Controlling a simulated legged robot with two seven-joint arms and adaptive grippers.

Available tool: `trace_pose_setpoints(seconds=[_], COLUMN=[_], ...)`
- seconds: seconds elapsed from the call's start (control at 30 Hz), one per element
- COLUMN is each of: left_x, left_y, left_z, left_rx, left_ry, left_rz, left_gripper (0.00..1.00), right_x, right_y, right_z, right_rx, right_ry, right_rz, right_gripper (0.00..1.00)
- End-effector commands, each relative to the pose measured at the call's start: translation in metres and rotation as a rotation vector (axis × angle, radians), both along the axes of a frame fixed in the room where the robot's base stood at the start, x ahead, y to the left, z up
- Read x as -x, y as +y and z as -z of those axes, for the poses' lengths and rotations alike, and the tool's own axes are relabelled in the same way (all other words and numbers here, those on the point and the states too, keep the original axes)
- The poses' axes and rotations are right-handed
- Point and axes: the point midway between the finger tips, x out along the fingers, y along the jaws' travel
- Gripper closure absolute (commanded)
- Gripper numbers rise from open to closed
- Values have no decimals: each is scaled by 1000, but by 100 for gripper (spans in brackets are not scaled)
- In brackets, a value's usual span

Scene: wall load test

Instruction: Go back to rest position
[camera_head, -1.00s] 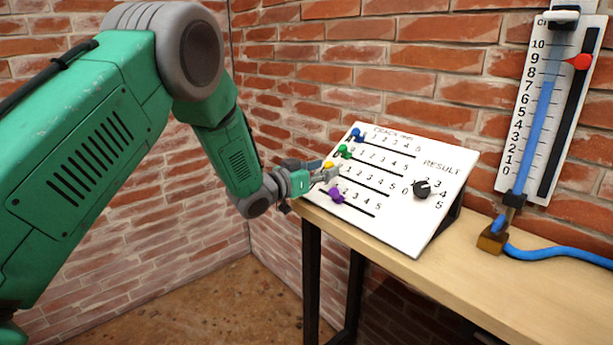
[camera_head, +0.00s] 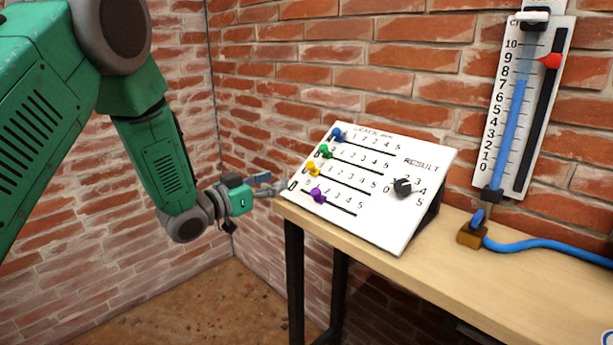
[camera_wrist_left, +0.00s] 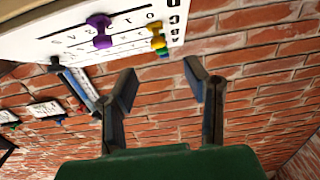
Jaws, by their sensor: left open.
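My left gripper (camera_head: 279,189) is just left of the white panel (camera_head: 410,222), near its left edge, with nothing between its fingers. In the left wrist view its two fingers (camera_wrist_left: 165,92) stand apart with bare brick wall between them. The panel carries a blue knob (camera_head: 338,134), a green knob (camera_head: 326,151), a yellow knob (camera_head: 312,168) and a purple knob (camera_head: 317,195), each at the left part of its slot. A black dial (camera_head: 402,188) sits under the word RESULT. My right gripper does not show.
The panel stands on a wooden table (camera_head: 505,275) with dark legs. A gauge (camera_head: 497,128) with a blue column and a red pointer (camera_head: 549,61) is on the brick wall. A blue hose (camera_head: 550,244) runs from its foot. Open floor lies left of the table.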

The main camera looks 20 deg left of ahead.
Motion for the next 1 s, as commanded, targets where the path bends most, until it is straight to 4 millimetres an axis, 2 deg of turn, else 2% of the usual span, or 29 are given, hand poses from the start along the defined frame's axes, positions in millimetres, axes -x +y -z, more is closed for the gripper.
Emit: trace_pose_setpoints(seconds=[0.17,0.27,0.37,0.47,0.5,0.57,0.6,0.67,0.73,0.8,0.9,1.0], left_x=[0,6,21,53,69,98,118,153,197,242,305,355], left_y=[-1,-6,-16,-29,-33,-40,-44,-51,-58,-64,-70,-75], left_z=[3,24,72,137,163,200,222,253,284,309,333,345], left_rx=[-1,-3,-16,-41,-51,-73,-87,-113,-145,-178,-225,-265], left_ry=[7,62,189,371,450,568,647,765,905,1039,1216,1352], left_rz=[-2,-18,-55,-102,-121,-145,-161,-179,-198,-213,-227,-235], left_gripper=[58,58,58,58,58,58,58,58,58,58,58,58], right_x=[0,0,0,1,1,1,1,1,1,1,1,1], right_y=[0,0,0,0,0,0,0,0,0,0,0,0], right_z=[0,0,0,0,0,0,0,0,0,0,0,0], right_rx=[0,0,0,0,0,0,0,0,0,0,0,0], right_ry=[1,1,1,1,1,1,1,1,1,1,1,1], right_rz=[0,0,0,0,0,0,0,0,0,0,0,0], right_gripper=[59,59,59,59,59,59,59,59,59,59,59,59])
